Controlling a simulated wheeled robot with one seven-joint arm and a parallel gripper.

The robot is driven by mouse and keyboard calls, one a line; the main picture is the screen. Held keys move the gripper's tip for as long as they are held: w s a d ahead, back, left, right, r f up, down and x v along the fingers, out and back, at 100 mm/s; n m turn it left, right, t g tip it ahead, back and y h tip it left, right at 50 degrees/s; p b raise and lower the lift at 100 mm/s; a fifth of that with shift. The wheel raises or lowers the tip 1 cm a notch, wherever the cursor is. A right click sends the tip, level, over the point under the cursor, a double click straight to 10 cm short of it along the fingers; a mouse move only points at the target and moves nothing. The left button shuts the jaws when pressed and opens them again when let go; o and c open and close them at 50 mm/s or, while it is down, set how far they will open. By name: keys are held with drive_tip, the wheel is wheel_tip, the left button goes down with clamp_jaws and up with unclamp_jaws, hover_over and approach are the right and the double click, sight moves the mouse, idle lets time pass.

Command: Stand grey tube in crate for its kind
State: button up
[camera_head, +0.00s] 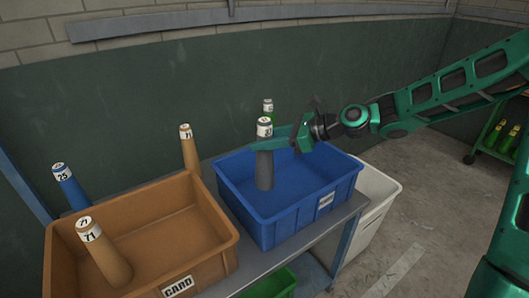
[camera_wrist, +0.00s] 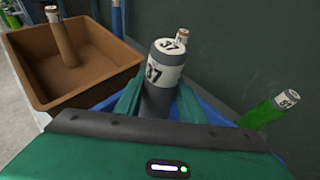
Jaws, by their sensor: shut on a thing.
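The grey tube (camera_head: 264,167) has a white cap band, which reads 37 in the wrist view (camera_wrist: 158,98). It is upright, with its lower end inside the blue crate (camera_head: 272,237); I cannot tell whether it touches the crate floor. My gripper (camera_head: 272,143) is shut on the tube's upper part, just below the band. In the wrist view a green finger shows on each side of it. The blue crate's front label is too small to read surely.
A brown crate (camera_head: 225,226), labelled CARD, stands at left with a brown tube (camera_head: 108,257) leaning inside. Behind the crates stand another brown tube (camera_head: 190,152), a blue tube (camera_head: 71,188) and a green tube (camera_head: 268,107). A white bin (camera_head: 376,187) stands right; a green crate (camera_head: 272,285) sits lower.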

sight(265, 153)
drive_tip(key=shift+w+f, duration=0.2)
drive_tip(key=shift+f, duration=2.5)
drive_tip(key=o, duration=1.3)
drive_tip(key=shift+d, duration=0.1)
drive_tip(key=shift+r, duration=0.4)
drive_tip(key=v, duration=1.2)
drive_tip(key=shift+r, duration=0.2)
